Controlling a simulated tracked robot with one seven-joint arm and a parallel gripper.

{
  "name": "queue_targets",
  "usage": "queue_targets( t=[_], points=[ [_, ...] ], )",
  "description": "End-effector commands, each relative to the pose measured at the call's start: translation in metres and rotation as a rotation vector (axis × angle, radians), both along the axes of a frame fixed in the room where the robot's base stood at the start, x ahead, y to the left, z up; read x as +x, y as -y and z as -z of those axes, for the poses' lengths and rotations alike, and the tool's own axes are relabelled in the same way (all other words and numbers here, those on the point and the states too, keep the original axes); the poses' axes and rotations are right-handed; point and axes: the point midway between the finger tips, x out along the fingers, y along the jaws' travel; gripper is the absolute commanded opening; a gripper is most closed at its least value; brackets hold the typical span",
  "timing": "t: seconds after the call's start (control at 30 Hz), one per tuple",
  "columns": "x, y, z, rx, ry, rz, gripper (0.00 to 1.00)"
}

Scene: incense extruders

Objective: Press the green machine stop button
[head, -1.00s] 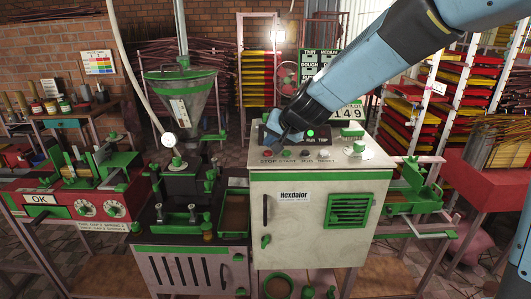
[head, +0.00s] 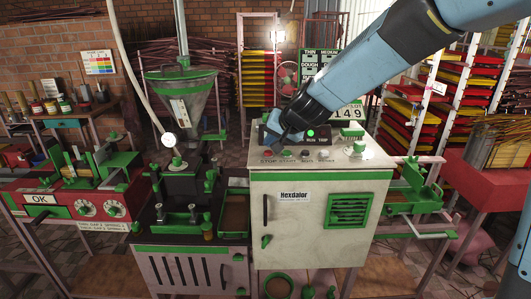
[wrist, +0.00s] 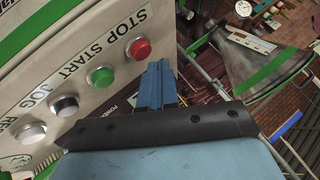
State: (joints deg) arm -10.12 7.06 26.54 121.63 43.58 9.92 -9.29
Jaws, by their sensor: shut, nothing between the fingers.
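The green and cream machine cabinet (head: 310,215) stands in the centre of the head view, with a button row on its top panel. In the wrist view, a red button (wrist: 138,48) sits by the word STOP and a green button (wrist: 101,77) by START. My gripper (wrist: 158,68) is shut and empty, its fingertips just right of and below the red button in that picture; I cannot tell whether they touch it.
A black button (wrist: 66,105) and a white button (wrist: 31,132) continue the row. A lit green lamp (head: 310,133) shows on the box behind the panel. A metal funnel (head: 184,100) stands to the left.

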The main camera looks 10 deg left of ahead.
Motion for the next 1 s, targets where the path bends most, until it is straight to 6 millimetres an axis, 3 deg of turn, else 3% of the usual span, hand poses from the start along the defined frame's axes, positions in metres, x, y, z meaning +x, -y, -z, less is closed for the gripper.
queue_targets(
  t=[1.0],
  points=[
    [0.0012,0.0001,0.007,0.0,0.001,0.001,0.0]
  ],
)
